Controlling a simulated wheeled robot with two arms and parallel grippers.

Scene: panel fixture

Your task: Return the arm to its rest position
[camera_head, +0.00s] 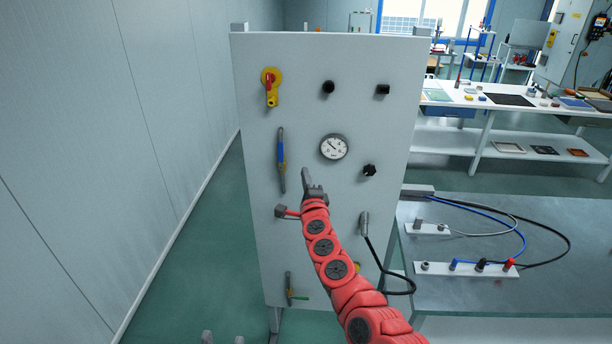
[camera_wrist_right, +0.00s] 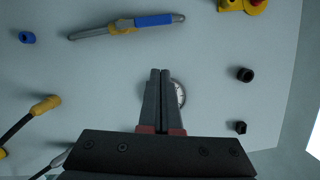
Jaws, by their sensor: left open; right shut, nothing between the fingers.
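My right arm (camera_head: 335,270) is red and reaches up in front of a light grey upright panel (camera_head: 345,75). Its gripper (camera_head: 305,172) is shut and empty in front of the panel, between the blue-handled lever (camera_head: 281,155) and the round gauge (camera_head: 334,147). In the right wrist view the gripper (camera_wrist_right: 160,72) has its fingers together and partly covers the gauge (camera_wrist_right: 180,93). I cannot tell whether it touches the panel. My left gripper (camera_head: 223,339) shows only as two separated grey fingertips at the bottom edge, open and away from the panel.
The panel carries a red-yellow switch (camera_head: 269,82), black knobs (camera_head: 328,87) and a plug with a black cable (camera_head: 364,224). A grey table (camera_head: 500,292) with sockets and cables stands at right. A grey wall (camera_head: 90,130) is at left, with clear floor (camera_head: 200,240) beside it.

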